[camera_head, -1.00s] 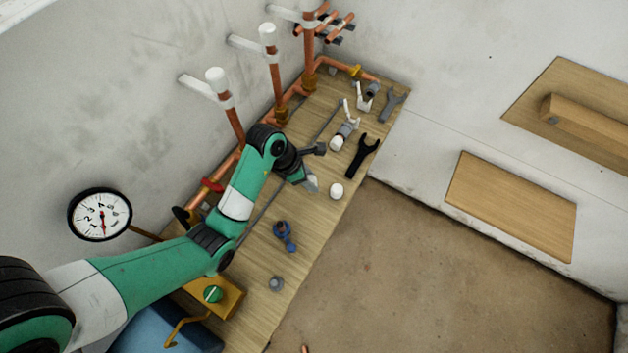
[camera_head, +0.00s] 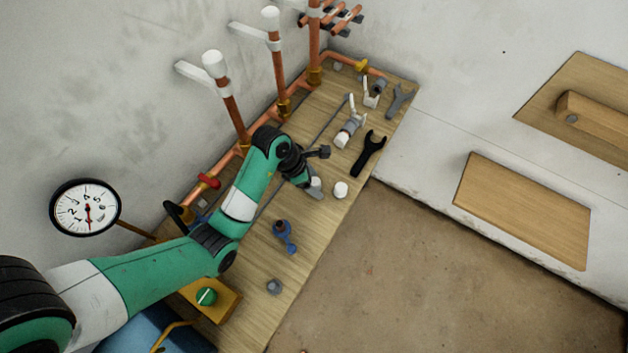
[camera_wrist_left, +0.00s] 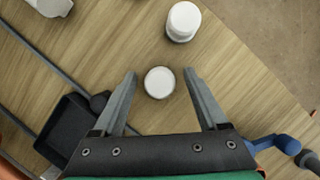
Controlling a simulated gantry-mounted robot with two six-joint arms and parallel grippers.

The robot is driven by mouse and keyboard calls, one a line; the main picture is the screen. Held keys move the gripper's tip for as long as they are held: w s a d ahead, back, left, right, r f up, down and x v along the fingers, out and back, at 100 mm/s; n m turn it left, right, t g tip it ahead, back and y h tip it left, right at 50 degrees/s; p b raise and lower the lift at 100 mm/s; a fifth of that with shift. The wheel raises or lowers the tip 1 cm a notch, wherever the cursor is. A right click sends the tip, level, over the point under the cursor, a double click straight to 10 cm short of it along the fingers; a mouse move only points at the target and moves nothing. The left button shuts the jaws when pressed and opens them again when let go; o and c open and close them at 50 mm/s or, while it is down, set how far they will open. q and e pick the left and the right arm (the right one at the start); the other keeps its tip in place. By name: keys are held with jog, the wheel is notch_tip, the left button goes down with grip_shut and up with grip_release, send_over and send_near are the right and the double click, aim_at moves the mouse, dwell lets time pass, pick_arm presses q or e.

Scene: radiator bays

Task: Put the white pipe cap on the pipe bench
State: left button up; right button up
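A white pipe cap (camera_wrist_left: 159,82) sits on the wooden pipe bench (camera_head: 255,300) between the two fingers of my left gripper (camera_wrist_left: 160,78), apart from both. The gripper (camera_head: 316,189) is open. In the head view this cap (camera_head: 316,182) is partly hidden by the gripper. A second white cap (camera_wrist_left: 183,20) stands just beyond the fingertips; it also shows in the head view (camera_head: 341,190) near the bench's front edge. My right gripper is not in view.
Copper pipes with white tops (camera_head: 214,64) rise along the wall. A black wrench (camera_head: 368,153), a grey-white valve (camera_head: 348,134) and a blue fitting (camera_head: 284,236) lie on the bench around the gripper. A gauge (camera_head: 85,208) stands at left.

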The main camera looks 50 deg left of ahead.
pick_arm(q)
jog(key=shift+r, duration=0.3)
jog(key=p+v, duration=0.7)
jog(key=v, duration=0.4)
jog(key=shift+r+p, duration=0.3)
jog(key=shift+r, duration=0.1)
jog(key=shift+s, duration=0.1)
